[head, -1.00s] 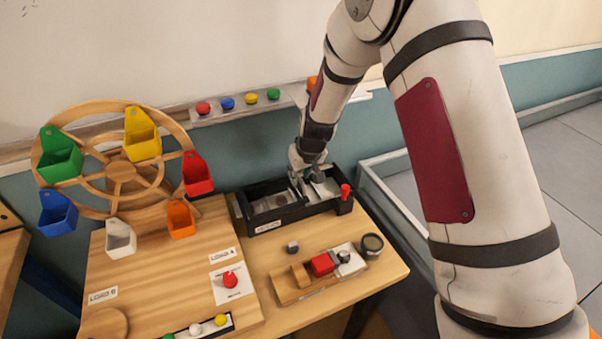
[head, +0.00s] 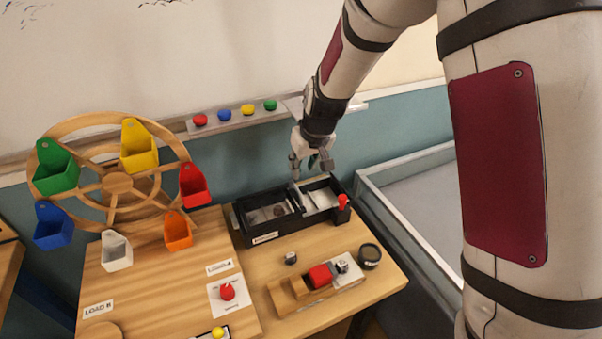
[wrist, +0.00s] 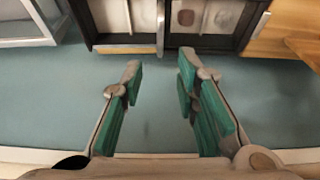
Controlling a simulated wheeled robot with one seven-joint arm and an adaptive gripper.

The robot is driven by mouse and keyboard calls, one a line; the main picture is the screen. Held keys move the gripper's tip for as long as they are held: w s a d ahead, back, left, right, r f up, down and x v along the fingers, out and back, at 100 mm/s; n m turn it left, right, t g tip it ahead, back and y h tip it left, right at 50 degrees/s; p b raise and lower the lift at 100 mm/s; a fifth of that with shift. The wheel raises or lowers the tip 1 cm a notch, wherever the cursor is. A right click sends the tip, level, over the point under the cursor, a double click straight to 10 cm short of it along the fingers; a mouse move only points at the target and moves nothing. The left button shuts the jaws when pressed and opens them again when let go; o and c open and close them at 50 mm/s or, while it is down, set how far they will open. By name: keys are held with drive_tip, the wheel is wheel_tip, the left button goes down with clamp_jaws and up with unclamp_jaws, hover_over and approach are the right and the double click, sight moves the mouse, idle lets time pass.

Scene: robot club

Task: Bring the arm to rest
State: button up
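My gripper (head: 311,167) hangs above the back edge of the black two-part tray (head: 262,234), near its divider, in the head view. In the wrist view my gripper (wrist: 158,88) has its two green-padded fingers spread well apart, with nothing between them. The tray's edge (wrist: 130,49) lies beyond the fingertips at the top of that view. Blue-green wall fills the space between and below the fingers. My arm comes down from the upper right of the head view.
A wooden wheel (head: 117,184) with several coloured buckets stands at the left. A ledge with coloured knobs (head: 248,109) runs along the wall behind. A wooden block with a red piece (head: 320,275) and a dark round cup (head: 369,256) sit in front of the tray. A grey-rimmed bin (head: 400,216) is at right.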

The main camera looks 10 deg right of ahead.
drive_tip(key=shift+s+d+r, duration=0.1)
drive_tip(key=shift+s+r, duration=0.15)
drive_tip(key=shift+r, duration=0.25)
drive_tip(key=s+d+r+m, duration=0.1)
drive_tip(key=s+d+r, duration=0.4)
drive_tip(key=s+r, duration=0.8)
drive_tip(key=s+d+r+m, duration=0.1)
drive_tip(key=s+d+r, duration=0.1)
drive_tip(key=s, duration=0.8)
drive_tip(key=s+d+r+m+h, duration=0.1)
drive_tip(key=s+d+r, duration=0.2)
drive_tip(key=s, duration=0.6)
drive_tip(key=shift+s+d+r+m+t, duration=0.3)
drive_tip(key=shift+s+d+r+t, duration=0.1)
drive_tip(key=shift+d, duration=0.4)
